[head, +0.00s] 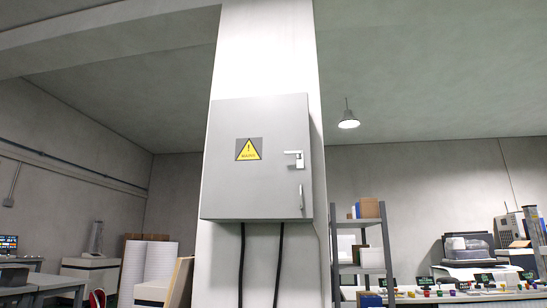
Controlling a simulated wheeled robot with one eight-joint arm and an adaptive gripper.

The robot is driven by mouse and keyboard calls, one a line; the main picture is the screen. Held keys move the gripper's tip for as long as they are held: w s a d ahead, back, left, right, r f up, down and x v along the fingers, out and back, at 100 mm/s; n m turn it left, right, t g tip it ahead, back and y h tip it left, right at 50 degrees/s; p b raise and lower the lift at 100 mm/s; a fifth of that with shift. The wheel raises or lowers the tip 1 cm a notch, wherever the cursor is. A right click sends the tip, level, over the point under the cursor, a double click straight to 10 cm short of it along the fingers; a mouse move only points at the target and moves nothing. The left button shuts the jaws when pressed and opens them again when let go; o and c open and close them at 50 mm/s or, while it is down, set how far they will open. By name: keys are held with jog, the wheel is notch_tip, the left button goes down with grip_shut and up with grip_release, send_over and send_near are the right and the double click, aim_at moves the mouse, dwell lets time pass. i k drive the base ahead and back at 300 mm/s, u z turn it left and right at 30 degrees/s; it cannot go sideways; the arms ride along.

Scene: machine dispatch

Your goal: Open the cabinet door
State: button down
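A grey metal cabinet (235,185) is mounted on a white column, in the middle of the head view. Its door is shut and bears a yellow warning triangle sign (248,150). A silver latch handle (294,158) sits at the door's upper right, with a plate behind it. Below it, near the right edge, is a slim vertical pull handle (302,197). My gripper is not in view, so I cannot see where it is relative to the door.
Two black cables (279,262) run down the white column (268,50) from the cabinet's underside. A grey shelf rack (358,240) with boxes stands to the right. Workbenches with equipment stand at far right and far left. The space directly before the door looks clear.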

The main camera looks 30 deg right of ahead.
aim_at(248, 173)
jog(key=z, duration=1.05)
jog(key=k, duration=1.25)
jog(key=u, duration=0.35)
jog(key=i, duration=1)
jog(key=u, duration=0.05)
